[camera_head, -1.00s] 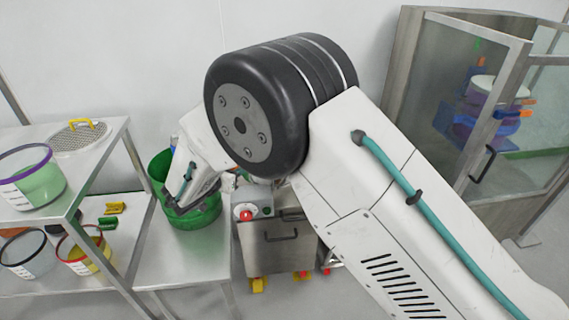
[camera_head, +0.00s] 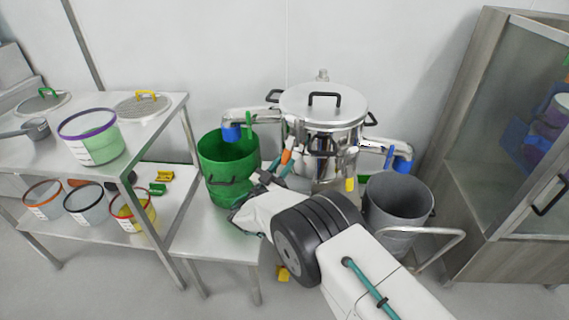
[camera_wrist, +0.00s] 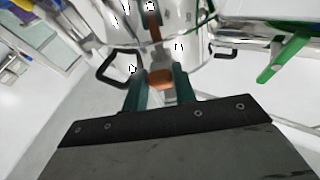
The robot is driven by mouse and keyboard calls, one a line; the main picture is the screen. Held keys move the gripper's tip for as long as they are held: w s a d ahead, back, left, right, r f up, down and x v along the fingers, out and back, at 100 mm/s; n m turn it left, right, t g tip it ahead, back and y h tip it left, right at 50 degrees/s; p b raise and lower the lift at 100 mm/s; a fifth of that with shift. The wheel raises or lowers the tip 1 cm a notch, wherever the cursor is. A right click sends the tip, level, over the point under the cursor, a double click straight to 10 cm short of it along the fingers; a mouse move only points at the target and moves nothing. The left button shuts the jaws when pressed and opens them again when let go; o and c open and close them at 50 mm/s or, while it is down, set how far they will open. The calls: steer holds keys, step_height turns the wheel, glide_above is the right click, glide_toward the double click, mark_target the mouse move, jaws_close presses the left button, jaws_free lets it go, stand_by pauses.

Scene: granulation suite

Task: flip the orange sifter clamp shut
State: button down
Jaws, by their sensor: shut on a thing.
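The steel sifter (camera_head: 322,108) stands against the back wall, a lidded drum with side spouts. Its orange clamp (camera_head: 286,157) shows at the front left of the drum, below the rim. My gripper (camera_head: 279,167) reaches it from the front, partly hidden by my wrist. In the wrist view, the teal fingers of my gripper (camera_wrist: 159,84) are shut on the orange clamp (camera_wrist: 160,77), one on each side. The steel body rises just beyond them. Whether the clamp is fully seated is hidden.
A green bin (camera_head: 228,172) stands left of the sifter, under a blue-ended spout (camera_head: 231,133). A grey bin (camera_head: 398,202) is at the right. A shelf (camera_head: 150,112) with tubs stands at the left, a glazed cabinet (camera_head: 480,190) at the right.

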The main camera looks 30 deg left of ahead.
steer(key=shift+w+f+t, duration=0.1)
steer(key=shift+f+t, duration=0.05)
steer(key=shift+t, duration=0.15)
steer(key=c, duration=1.1)
jaws_free()
steer(key=v, duration=0.7)
steer(key=shift+s+f, duration=0.15)
steer(key=shift+s, duration=0.2)
